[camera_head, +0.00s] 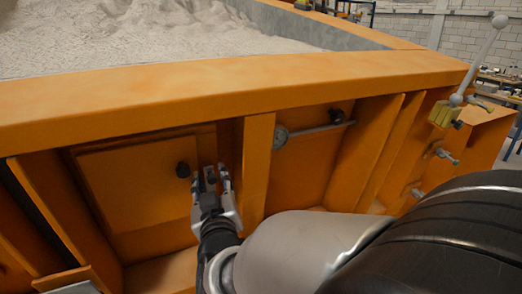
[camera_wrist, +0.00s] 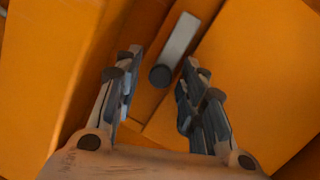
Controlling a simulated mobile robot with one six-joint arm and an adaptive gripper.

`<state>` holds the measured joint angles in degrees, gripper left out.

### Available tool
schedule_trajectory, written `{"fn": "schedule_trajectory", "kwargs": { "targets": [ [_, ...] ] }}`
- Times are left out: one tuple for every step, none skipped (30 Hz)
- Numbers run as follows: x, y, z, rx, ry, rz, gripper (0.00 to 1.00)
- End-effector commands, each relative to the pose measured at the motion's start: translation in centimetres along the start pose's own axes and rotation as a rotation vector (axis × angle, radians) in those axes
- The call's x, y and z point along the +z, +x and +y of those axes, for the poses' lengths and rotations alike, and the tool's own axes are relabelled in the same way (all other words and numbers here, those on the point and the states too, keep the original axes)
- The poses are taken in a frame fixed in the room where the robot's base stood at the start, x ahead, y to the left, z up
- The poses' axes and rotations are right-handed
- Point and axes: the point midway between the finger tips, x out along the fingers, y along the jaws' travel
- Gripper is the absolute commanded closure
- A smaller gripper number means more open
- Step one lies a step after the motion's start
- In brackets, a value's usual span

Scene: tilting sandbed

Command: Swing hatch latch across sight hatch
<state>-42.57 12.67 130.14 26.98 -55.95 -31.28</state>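The sight hatch (camera_head: 130,180) appears to be the raised orange panel set in the left bay of the sandbed's side; its edge also shows in the wrist view (camera_wrist: 255,75). In the wrist view a short grey bar (camera_wrist: 180,38), apparently the hatch latch, ends in a dark round knob (camera_wrist: 160,76).
An upright orange rib (camera_head: 257,165) stands right of my gripper. Beyond it are a grey rod with a round end (camera_head: 281,136) and another black knob (camera_head: 337,116). A lever with a white ball (camera_head: 485,60) stands at the right corner. The orange rim (camera_head: 220,85) overhangs the bays.

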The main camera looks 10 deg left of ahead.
Motion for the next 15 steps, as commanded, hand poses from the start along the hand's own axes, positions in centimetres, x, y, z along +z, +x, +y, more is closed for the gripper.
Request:
{"fn": "schedule_trajectory", "kwargs": {
  "targets": [
    [0.0, 0.0, 0.0, 0.0, 0.0, 0.0, 0.64],
    [0.0, 0.0, 0.0, 0.0, 0.0, 0.0, 0.66],
    [0.0, 0.01, 0.01, 0.0, 0.0, 0.0, 0.69],
    [0.0, 0.01, 0.0, 0.0, 0.0, 0.0, 0.71],
    [0.0, 0.01, 0.01, 0.0, 0.0, 0.0, 0.73],
    [0.0, 0.01, 0.01, 0.0, 0.0, 0.0, 0.76],
    [0.0, 0.01, 0.01, 0.0, 0.0, 0.0, 0.78],
    [0.0, 0.01, 0.01, 0.0, 0.0, 0.0, 0.8],
    [0.0, 0.01, 0.01, 0.0, 0.0, 0.0, 0.82],
    [0.0, 0.01, 0.01, 0.0, 0.0, 0.0, 0.84],
    [0.0, 0.01, 0.01, 0.0, 0.0, 0.0, 0.86],
    [0.0, 0.01, 0.01, 0.0, 0.0, 0.0, 0.89],
    [0.0, 0.01, 0.01, 0.0, 0.0, 0.0, 0.91],
    [0.0, 0.01, 0.01, 0.0, 0.0, 0.0, 0.93],
    [0.0, 0.01, 0.01, 0.0, 0.0, 0.0, 0.95]
  ]
}}
